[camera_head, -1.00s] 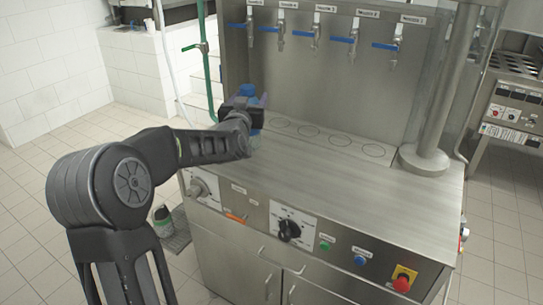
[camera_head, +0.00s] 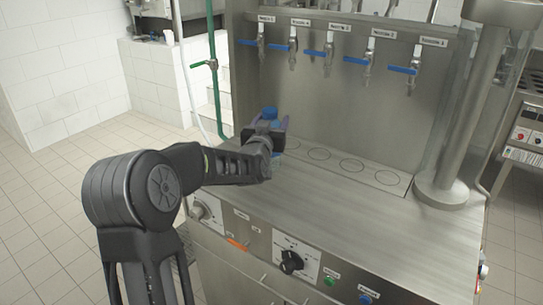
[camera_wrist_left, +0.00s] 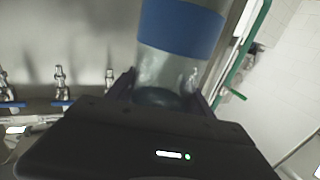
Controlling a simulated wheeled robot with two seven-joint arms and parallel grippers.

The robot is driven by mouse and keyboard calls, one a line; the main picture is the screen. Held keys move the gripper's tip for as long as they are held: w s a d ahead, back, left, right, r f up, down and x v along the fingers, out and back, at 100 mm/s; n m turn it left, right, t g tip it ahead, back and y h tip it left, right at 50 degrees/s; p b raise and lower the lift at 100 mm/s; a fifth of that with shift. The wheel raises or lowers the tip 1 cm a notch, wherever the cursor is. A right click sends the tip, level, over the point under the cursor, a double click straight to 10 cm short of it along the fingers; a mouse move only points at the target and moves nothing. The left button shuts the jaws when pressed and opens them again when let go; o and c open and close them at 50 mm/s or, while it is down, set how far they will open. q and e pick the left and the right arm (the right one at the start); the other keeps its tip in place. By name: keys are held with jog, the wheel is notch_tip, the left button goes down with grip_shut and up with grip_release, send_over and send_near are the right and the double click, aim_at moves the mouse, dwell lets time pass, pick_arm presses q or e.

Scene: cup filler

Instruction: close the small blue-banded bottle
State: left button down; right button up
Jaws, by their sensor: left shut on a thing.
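The bottle (camera_wrist_left: 182,28) is clear with a broad blue band and fills the upper middle of the left wrist view. The gripper hides much of the bottle in the head view. I cannot tell whether a cap is on it. My right gripper is not in view.
Several taps with blue levers (camera_head: 327,52) hang on the steel back panel. Marked circles (camera_head: 353,165) line the counter below them. A green pipe (camera_head: 213,70) stands left of the panel and a steel column (camera_head: 452,150) at the right. The front counter (camera_head: 350,210) is clear.

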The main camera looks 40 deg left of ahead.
pick_arm(q)
notch_tip(320, 180, down, 3)
jog(key=shift+f+p, duration=0.2)
jog(key=shift+p, duration=0.1)
notch_tip(320, 180, down, 4)
jog(key=shift+r+p, duration=0.2)
jog(key=shift+p, duration=0.3)
jog(key=shift+f, duration=0.1)
jog(key=shift+f+b, duration=0.2)
jog(key=shift+b, duration=0.1)
jog(key=shift+c, duration=2)
grip_release()
jog(key=shift+r, duration=0.15)
